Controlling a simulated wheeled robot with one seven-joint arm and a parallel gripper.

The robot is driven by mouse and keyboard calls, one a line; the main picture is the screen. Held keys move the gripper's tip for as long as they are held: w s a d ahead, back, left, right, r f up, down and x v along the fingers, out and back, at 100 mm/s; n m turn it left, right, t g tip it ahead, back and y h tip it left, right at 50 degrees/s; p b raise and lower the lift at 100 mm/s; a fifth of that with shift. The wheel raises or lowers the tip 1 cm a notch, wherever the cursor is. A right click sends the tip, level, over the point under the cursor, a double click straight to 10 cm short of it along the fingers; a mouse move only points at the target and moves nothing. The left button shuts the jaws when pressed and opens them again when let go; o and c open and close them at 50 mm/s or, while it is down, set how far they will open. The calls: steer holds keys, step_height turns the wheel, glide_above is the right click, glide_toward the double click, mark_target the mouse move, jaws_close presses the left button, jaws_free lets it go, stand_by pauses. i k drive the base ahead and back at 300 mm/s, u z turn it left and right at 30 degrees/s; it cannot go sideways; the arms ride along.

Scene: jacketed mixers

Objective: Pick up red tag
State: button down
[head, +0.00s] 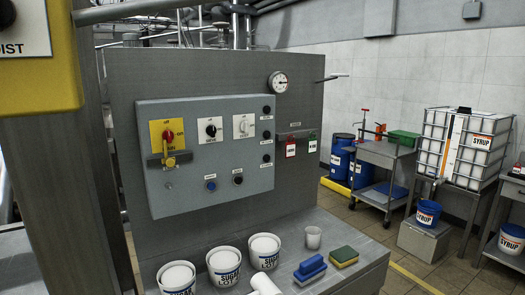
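The red tag (291,149) hangs at the right side of the grey upright panel (225,78), from a small rack (296,135) under a dark label. It has a pale patch with print too small to read. Nothing covers the red tag. My gripper is not in view.
A grey control box (205,150) with a yellow switch plate juts out left of the tags. Below, a metal shelf (330,285) holds several white tubs, a cup (313,238), a blue block (309,268) and a sponge (344,257). A cart (378,155) stands right.

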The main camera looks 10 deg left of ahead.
mark_target(290, 147)
steer(key=u, duration=0.55)
steer(key=i, duration=1)
steer(key=z, duration=0.05)
steer(key=k, duration=1)
steer(key=z, duration=1.4)
steer(key=i, duration=1.2)
steer(key=u, duration=2.15)
